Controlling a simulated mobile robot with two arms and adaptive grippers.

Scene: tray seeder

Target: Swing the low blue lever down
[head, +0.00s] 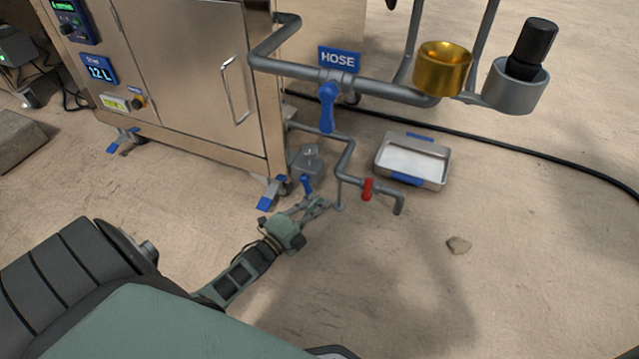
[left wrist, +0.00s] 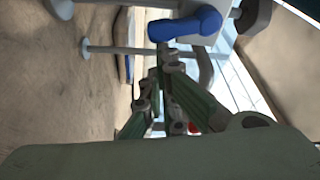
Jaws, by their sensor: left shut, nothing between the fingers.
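The low blue lever (head: 306,185) is on a small grey valve block (head: 308,162) near the floor, beside the lower right corner of the steel cabinet. It points downward in the head view. In the left wrist view the lever (left wrist: 185,26) is large, just beyond the fingertips. My left gripper (head: 322,203) is shut and empty, its tips just right of and below the lever in the head view. In the left wrist view the left gripper (left wrist: 165,55) overlaps the lever's near edge; I cannot tell whether they touch. My right gripper is not in view.
A larger blue lever (head: 327,106) hangs from the upper pipe under the HOSE sign (head: 339,59). A red valve handle (head: 367,189) is on the low pipe to the right. A metal tray (head: 380,158) and a stone (head: 458,245) lie on the floor. A blue caster pedal (head: 265,203) is close left.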

